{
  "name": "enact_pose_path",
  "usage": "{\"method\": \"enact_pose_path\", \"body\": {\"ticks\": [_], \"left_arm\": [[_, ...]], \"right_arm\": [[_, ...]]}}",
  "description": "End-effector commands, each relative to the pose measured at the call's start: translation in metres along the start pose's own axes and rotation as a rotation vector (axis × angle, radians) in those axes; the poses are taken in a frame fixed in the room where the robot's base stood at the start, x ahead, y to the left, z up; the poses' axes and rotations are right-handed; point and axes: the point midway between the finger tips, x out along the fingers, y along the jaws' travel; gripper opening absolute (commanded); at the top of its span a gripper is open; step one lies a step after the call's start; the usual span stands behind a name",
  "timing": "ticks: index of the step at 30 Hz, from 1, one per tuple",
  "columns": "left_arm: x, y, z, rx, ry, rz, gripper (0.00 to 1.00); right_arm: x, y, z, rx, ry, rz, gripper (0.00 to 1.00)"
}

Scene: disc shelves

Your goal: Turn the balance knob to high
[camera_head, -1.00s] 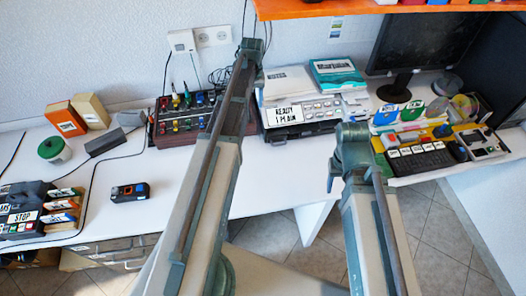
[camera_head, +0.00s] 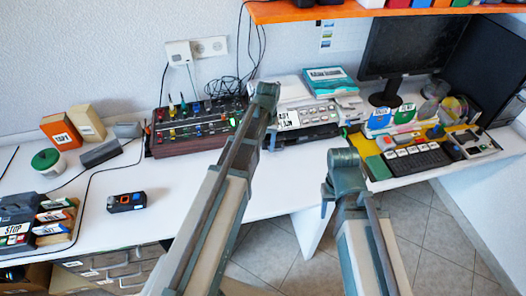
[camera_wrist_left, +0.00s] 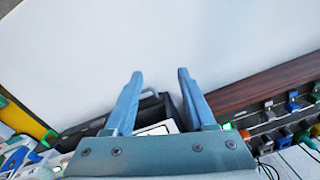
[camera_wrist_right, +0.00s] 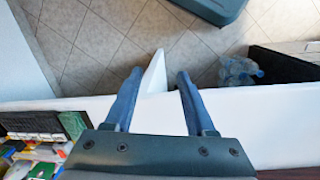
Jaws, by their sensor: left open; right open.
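A mixer-like panel (camera_head: 178,140) with dark red sides and several coloured knobs stands at the back of the white desk, left of centre in the head view. Its brown side and knobs also show at the right of the left wrist view (camera_wrist_left: 235,95). I cannot tell which knob is the balance knob; the labels are too small. My left gripper (camera_head: 266,92) is to the right of the panel, by the printer; its two fingers are apart and empty in the left wrist view (camera_wrist_left: 160,75). My right gripper (camera_head: 340,172) is open and empty near the desk's front edge.
A printer-like device (camera_head: 312,133) stands right of the panel. A monitor (camera_head: 405,48), keyboard (camera_head: 418,160) and yellow mat (camera_head: 362,142) are further right. A small black-orange device (camera_head: 126,201) lies front left. An orange shelf (camera_head: 300,12) overhangs the back. The desk before the panel is clear.

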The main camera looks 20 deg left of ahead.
Motion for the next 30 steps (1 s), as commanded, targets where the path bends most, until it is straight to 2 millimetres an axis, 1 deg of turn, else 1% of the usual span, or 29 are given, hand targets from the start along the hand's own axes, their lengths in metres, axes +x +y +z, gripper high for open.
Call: {"method": "enact_pose_path", "body": {"ticks": [11,12,14,15,17,20,21,23,24,27,30], "left_arm": [[0.002,0.002,0.003,0.008,0.0,-0.001,0.56],[0.002,0.002,0.003,0.008,0.0,-0.001,0.56],[0.001,0.004,0.005,0.014,0.0,-0.002,0.56],[0.001,0.009,0.012,0.028,0.0,-0.003,0.56],[0.001,0.021,0.03,0.07,0.0,-0.008,0.56],[0.001,0.05,0.077,0.184,0.0,-0.022,0.56],[0.0,0.061,0.097,0.236,0.0,-0.028,0.56],[0.0,0.075,0.126,0.311,0.0,-0.036,0.56],[0.0,0.082,0.143,0.356,0.001,-0.042,0.56],[0.0,0.095,0.179,0.454,0.001,-0.055,0.56],[0.0,0.101,0.201,0.519,0.001,-0.064,0.56]], "right_arm": [[0.002,0.0,0.0,0.0,0.0,0.0,0.56],[0.002,0.0,0.0,0.0,0.0,0.0,0.54],[0.002,0.0,0.0,0.0,0.0,0.0,0.43],[0.002,0.0,0.0,0.0,0.0,0.0,0.38],[0.002,0.0,0.0,0.0,0.0,0.0,0.38],[0.002,0.0,0.0,0.0,0.0,0.0,0.38],[0.002,0.0,0.0,0.0,0.0,0.0,0.38],[0.002,0.0,0.0,0.0,0.0,0.0,0.38],[0.002,0.0,0.0,0.0,0.0,0.0,0.38],[0.002,0.0,0.0,0.0,0.0,0.0,0.38],[0.002,0.0,0.0,0.0,0.0,0.0,0.38]]}}
